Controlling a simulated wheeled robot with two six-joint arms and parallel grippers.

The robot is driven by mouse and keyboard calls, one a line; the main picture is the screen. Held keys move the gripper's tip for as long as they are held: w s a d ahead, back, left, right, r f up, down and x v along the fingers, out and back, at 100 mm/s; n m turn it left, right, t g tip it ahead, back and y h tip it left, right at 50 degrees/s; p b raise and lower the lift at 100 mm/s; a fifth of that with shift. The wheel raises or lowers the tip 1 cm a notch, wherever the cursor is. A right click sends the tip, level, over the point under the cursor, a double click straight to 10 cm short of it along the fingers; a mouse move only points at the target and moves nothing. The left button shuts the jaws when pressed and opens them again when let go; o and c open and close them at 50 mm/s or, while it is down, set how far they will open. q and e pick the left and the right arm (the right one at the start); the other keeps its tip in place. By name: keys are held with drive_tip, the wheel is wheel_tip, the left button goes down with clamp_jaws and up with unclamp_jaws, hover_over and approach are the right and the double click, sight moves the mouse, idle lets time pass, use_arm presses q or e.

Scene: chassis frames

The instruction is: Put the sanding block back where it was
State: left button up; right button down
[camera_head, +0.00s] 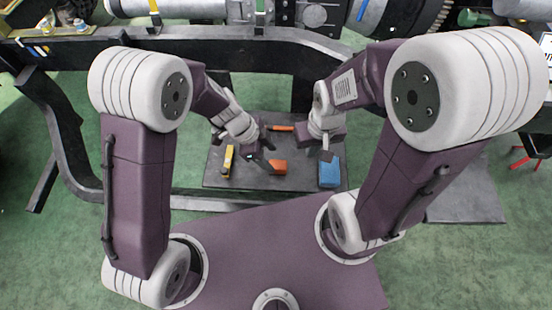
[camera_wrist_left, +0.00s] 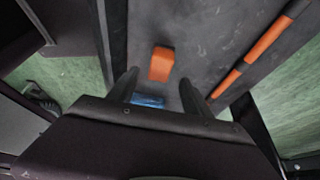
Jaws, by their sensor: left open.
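An orange block (camera_head: 278,167) lies on the dark board, just right of my left gripper (camera_head: 266,156). It also shows in the left wrist view (camera_wrist_left: 161,64), beyond the fingertips and apart from them. A blue block (camera_head: 329,173) sits on the board at the right, just below my right gripper (camera_head: 325,154). Part of it shows between the left fingers in the left wrist view (camera_wrist_left: 148,101). I cannot tell for sure which block is the sanding block. My left gripper is open with nothing gripped. The right gripper's fingers are too small and overlapped to read.
The dark board (camera_head: 213,178) also carries a yellow tool (camera_head: 227,161) at left and an orange-and-black stick (camera_head: 280,128) at the back. The black chassis frame (camera_head: 180,45) rises behind, with one rail (camera_head: 225,200) running in front of the board.

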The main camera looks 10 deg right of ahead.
use_arm(q)
drive_tip(key=p+v, duration=0.1)
drive_tip(key=v, duration=0.4)
drive_tip(key=shift+r, duration=0.15)
use_arm(e)
wheel_tip(320, 180, up, 2)
drive_tip(key=shift+r, duration=0.15)
use_arm(q)
drive_tip(key=s+a+r+n+t+y, duration=0.1)
drive_tip(key=s+a+r+n+y, duration=0.1)
drive_tip(key=a+n, duration=0.8)
drive_tip(key=s+a+r+n+t+y, duration=0.1)
drive_tip(key=s+a+r+n+y, duration=0.1)
drive_tip(key=a+n, duration=0.9)
drive_tip(key=shift+s+a, duration=0.35)
drive_tip(key=shift+a, duration=0.5)
drive_tip(key=shift+r+p, duration=0.15)
drive_tip(key=shift+p, duration=0.15)
use_arm(e)
drive_tip(key=shift+r, duration=0.1)
use_arm(q)
wheel_tip(320, 180, up, 33)
drive_tip(key=p, duration=3.3)
drive_tip(key=shift+r, duration=0.25)
use_arm(e)
wheel_tip(320, 180, up, 34)
drive_tip(key=shift+f, duration=0.25)
